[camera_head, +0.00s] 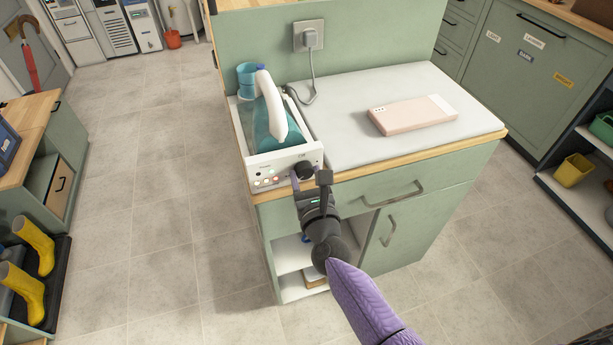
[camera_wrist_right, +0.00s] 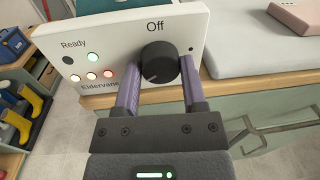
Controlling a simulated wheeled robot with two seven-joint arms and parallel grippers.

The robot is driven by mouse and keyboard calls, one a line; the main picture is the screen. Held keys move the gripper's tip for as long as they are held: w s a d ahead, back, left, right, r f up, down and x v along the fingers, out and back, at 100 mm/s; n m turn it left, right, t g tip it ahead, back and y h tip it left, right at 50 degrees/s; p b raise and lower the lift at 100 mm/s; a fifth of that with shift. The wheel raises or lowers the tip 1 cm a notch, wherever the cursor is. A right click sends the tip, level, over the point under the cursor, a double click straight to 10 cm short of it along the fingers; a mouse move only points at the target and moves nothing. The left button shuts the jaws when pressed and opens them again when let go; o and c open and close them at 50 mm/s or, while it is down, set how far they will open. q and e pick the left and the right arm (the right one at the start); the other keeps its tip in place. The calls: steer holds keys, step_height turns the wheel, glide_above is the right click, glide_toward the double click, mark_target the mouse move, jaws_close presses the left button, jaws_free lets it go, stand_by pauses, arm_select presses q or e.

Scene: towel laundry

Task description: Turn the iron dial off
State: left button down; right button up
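The iron station (camera_head: 284,168) stands at the left end of the cabinet top, its white front panel (camera_wrist_right: 117,43) facing me. The black round dial (camera_head: 305,169) is at the panel's right end. In the right wrist view the dial (camera_wrist_right: 160,62) sits under the word "Off", and its pale mark points to the lower left, away from that word. My right gripper (camera_wrist_right: 160,85) has its two purple fingers apart, one on each side of the dial. I cannot see clear contact. In the head view my right gripper (camera_head: 312,182) is just in front of the panel. My left gripper is out of view.
The iron (camera_head: 271,108) rests on its station. A grey ironing pad (camera_head: 350,140) with a pink box (camera_head: 412,115) lies to the right. A cord runs to a wall plug (camera_head: 309,38). A drawer handle (camera_head: 393,194) sticks out below the top. Several panel lights glow.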

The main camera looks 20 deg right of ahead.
jaws_close()
